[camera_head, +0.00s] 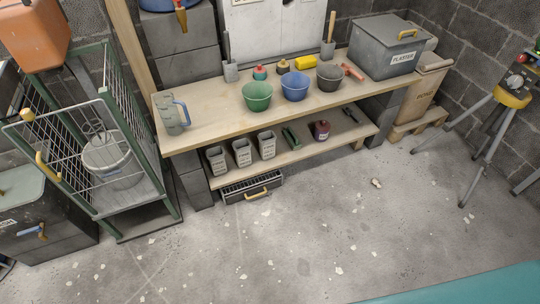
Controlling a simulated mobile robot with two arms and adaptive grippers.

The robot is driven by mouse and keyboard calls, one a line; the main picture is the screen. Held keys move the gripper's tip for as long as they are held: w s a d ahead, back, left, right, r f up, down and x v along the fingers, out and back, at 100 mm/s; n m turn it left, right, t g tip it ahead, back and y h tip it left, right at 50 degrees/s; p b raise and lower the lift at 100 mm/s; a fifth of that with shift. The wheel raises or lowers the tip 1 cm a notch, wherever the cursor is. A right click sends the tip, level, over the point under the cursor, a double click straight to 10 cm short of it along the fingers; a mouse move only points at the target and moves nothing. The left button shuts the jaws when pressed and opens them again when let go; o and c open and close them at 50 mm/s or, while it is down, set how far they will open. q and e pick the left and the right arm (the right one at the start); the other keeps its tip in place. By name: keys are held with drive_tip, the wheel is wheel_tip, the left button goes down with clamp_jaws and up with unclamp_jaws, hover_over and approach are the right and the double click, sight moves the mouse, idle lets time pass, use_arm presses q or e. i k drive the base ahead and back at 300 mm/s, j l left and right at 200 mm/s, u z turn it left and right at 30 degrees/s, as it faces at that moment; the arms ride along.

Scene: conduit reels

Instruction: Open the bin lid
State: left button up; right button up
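A grey bin (385,52) with a white label reading PLASTER stands at the right end of the wooden workbench (215,124). A second, dark grey box (48,236) with a paler top stands on the floor at the lower left, partly cut off by the picture edge. A blue handle or tool shows on its front. Neither of my grippers is in view.
Blue, green and dark buckets (258,96) stand on the bench in front of a white cabinet. A green wire cage trolley (108,150) stands at left, a yellow-topped tripod (513,96) at right. The concrete floor (300,230) before the bench is mostly clear.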

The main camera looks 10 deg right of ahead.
sight(390, 30)
drive_tip(key=i+l+u, duration=0.1)
drive_tip(key=l, duration=0.3)
drive_tip(key=i+l+u, duration=0.1)
drive_tip(key=l, duration=0.3)
drive_tip(key=i+l+u, duration=0.1)
drive_tip(key=l, duration=0.35)
drive_tip(key=i, duration=0.1)
